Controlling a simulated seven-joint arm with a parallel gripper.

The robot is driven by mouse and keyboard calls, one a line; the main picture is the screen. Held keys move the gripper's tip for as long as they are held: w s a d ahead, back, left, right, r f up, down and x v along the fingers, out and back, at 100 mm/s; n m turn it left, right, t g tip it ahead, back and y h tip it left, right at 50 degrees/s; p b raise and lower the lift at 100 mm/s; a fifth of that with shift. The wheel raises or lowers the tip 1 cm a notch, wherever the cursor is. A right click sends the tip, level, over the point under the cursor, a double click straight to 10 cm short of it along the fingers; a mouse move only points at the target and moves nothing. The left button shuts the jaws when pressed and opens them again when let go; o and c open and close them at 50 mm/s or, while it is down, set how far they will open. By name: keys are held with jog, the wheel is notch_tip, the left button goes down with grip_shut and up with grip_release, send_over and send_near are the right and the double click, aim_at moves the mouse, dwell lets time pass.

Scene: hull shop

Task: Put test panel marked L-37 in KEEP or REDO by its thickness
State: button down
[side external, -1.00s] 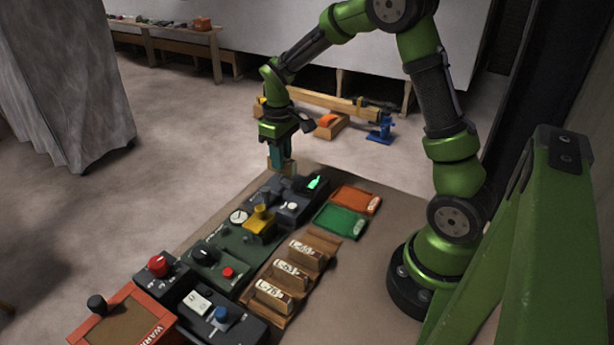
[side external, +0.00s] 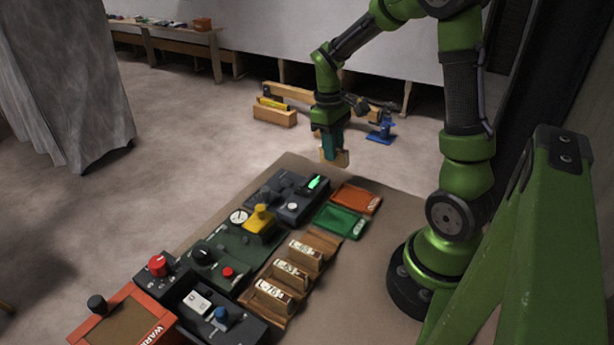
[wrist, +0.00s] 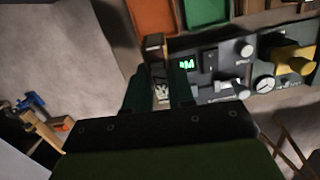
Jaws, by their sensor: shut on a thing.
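My gripper (side external: 331,146) is shut on a wood-coloured panel (side external: 341,158), held in the air just beyond the far edge of the bench. In the wrist view the panel (wrist: 161,92) shows between the two fingers, with a pale label partly visible; I cannot read its full mark. An orange tray (side external: 356,198) and a green tray (side external: 341,222) lie side by side on the bench, both looking empty; their lettering is too small to read. A dark grey gauge unit (side external: 288,207) has a lit green display, whose reading I cannot make out.
A wooden rack (side external: 318,238) holds several labelled panels in front of the trays. A green unit with a dial (side external: 222,252), a yellow knobbed piece (side external: 260,220), a dark switch box (side external: 215,312) and an orange-framed board (side external: 125,318) crowd the left.

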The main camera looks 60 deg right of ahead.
jog(key=shift+n+g, duration=0.5)
jog(key=shift+s+f, duration=0.85)
jog(key=shift+f, duration=0.35)
jog(key=shift+s+f, duration=0.85)
jog(key=shift+f, duration=0.35)
jog(key=shift+s+f, duration=0.85)
jog(key=shift+f, duration=0.35)
jog(key=shift+f, duration=0.5)
jog(key=c, duration=0.9)
grip_release()
